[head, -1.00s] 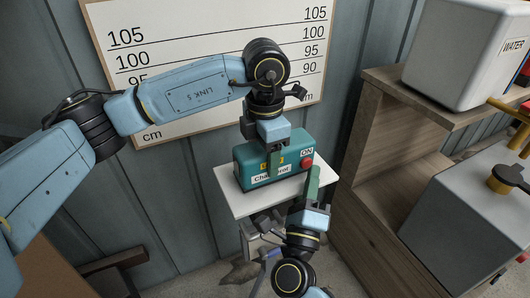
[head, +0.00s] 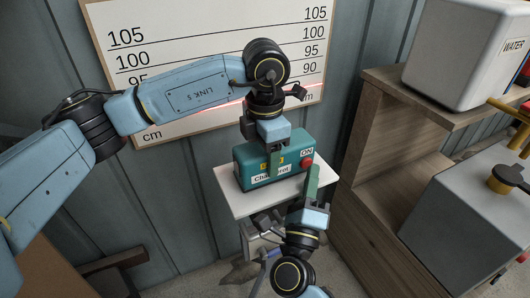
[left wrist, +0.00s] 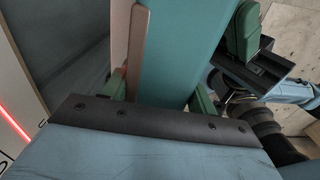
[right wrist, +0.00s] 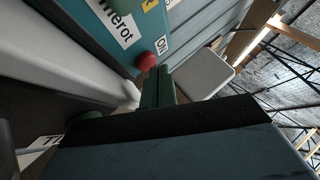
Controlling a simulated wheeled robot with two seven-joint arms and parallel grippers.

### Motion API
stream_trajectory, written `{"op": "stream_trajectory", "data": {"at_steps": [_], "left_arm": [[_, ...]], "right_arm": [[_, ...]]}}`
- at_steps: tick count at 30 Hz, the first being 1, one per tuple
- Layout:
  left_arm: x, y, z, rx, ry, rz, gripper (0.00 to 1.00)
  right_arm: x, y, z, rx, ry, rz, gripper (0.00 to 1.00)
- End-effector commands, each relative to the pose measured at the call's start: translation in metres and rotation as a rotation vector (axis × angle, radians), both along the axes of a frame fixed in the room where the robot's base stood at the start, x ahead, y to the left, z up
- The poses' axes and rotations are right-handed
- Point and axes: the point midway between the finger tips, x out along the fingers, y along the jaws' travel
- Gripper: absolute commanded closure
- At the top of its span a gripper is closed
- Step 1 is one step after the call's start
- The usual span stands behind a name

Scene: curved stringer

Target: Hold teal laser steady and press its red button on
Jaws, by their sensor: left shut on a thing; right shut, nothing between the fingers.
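The teal laser (head: 245,172) stands on a small white platform (head: 237,203) in the head view, with white and yellow labels on its front. Its red button (head: 306,162) sits at the right end below an ON label; it also shows in the right wrist view (right wrist: 146,60). My left gripper (head: 275,160) comes down from above and is shut on the laser; the left wrist view shows the teal body (left wrist: 180,55) between its fingers. My right gripper (head: 313,178) is shut and empty, its tips just below the button, touching or very close. A red line (head: 225,110) crosses the wall board.
A white board (head: 180,60) with a centimetre scale hangs on the wall behind. A wooden shelf (head: 385,130) with a WATER container (head: 455,50) and a grey box (head: 465,220) stands at the right.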

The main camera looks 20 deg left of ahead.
Motion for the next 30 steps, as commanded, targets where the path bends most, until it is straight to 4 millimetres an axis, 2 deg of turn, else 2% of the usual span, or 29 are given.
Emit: {"op": "stream_trajectory", "data": {"at_steps": [11,30], "left_arm": [[0.000,0.000,0.001,-0.001,-0.001,0.000,0.81],[0.000,0.000,0.001,-0.001,-0.001,0.000,0.81]], "right_arm": [[-0.004,-0.004,-0.001,-0.001,0.001,0.000,1.00],[-0.044,-0.043,-0.001,-0.002,0.001,-0.001,1.00]]}}
